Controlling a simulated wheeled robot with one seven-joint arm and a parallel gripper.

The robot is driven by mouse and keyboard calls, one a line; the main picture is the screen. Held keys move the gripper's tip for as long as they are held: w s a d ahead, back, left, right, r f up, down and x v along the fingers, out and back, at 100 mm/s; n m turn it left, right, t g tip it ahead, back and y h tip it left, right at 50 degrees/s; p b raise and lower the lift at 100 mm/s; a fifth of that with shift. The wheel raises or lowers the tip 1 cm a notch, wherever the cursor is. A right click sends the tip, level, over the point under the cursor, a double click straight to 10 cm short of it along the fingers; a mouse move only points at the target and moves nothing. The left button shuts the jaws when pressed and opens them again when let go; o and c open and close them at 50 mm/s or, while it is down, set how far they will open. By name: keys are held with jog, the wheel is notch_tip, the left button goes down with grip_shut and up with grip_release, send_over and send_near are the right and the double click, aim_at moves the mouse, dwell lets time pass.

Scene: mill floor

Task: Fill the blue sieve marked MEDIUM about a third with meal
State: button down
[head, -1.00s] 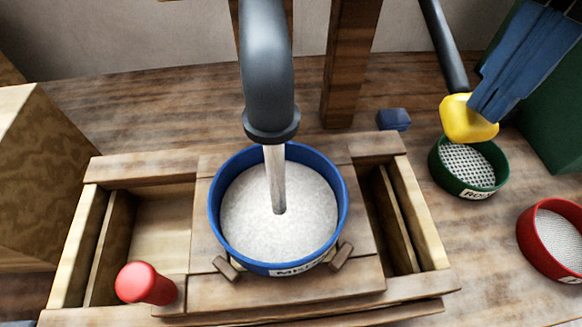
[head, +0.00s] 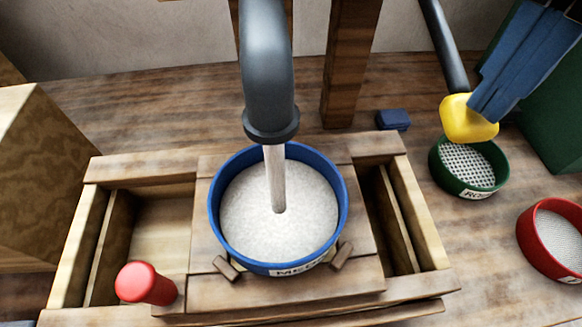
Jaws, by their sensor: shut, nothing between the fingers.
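The blue sieve (head: 342,212) sits upright under the spout on a wooden stand, its front label partly readable as "ME". Pale meal (head: 285,235) covers its whole floor, with blue wall showing above it; the exact depth is hard to judge. A stream of meal (head: 274,175) falls from the grey spout (head: 268,75) into it. A dark lever (head: 443,45) with a yellow knob (head: 462,118) hangs at the right. My blue gripper (head: 487,108) is shut with nothing held, its tips at the knob's right side, apparently touching it.
A green sieve (head: 435,160) and a red sieve (head: 525,240) stand at the right. A red knob (head: 140,283) is at the stand's front left. A small blue block (head: 393,120) lies behind the stand. A wooden post (head: 350,65) rises behind.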

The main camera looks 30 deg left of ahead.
notch_tip(320, 180, up, 9)
jog(key=p, duration=0.3)
dwell(0.4)
